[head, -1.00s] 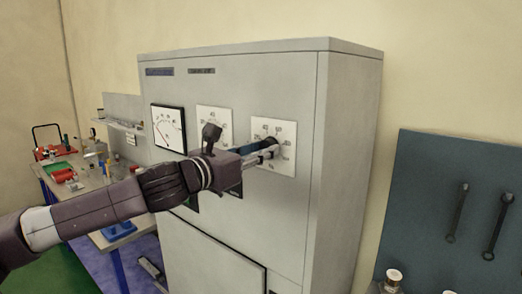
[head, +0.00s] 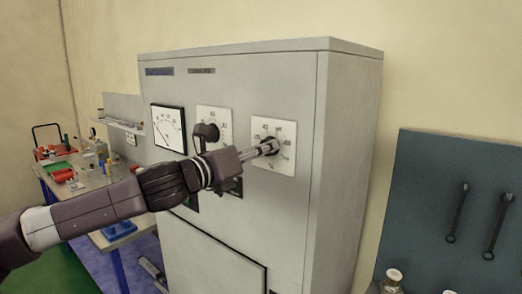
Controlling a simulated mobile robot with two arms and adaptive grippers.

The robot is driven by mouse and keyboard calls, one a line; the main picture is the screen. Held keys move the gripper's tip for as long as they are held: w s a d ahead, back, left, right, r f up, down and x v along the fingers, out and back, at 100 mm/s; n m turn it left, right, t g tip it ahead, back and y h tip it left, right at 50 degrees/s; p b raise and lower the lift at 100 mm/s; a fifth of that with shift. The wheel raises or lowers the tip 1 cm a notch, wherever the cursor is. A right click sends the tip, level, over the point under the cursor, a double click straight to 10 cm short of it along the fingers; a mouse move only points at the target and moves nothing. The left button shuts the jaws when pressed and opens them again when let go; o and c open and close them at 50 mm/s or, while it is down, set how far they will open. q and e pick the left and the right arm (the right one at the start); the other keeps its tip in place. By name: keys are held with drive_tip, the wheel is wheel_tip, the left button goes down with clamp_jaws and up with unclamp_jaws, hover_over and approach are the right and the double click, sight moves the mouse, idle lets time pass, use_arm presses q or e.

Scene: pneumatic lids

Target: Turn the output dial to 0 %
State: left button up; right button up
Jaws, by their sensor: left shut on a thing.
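The grey cabinet (head: 250,95) carries two white dial plates and a gauge (head: 168,127). The right dial (head: 270,146) has a black knob on a white plate with printed numbers. My left gripper (head: 270,147) is at this knob, shut on it, and its fingers hide part of the knob. The other dial (head: 207,132), to the left, has a black knob partly behind my left wrist. I cannot read which dial is the output dial, nor the exact setting. My right gripper is not in view.
A workbench (head: 95,180) with tools and small red parts stands at the left. A blue-grey tool board (head: 455,170) with two hanging wrenches is at the right, with a small jar (head: 393,275) below it. A closed panel sits low on the cabinet.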

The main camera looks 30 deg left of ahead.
use_arm(q)
drive_tip(key=shift+f+m+b, duration=0.15)
drive_tip(key=shift+m+b, duration=2.05)
drive_tip(key=shift+m, duration=13.7)
drive_tip(key=o, duration=1.2)
drive_tip(key=shift+c, duration=0.2)
drive_tip(key=s, duration=1.2)
drive_tip(key=shift+a, duration=0.45)
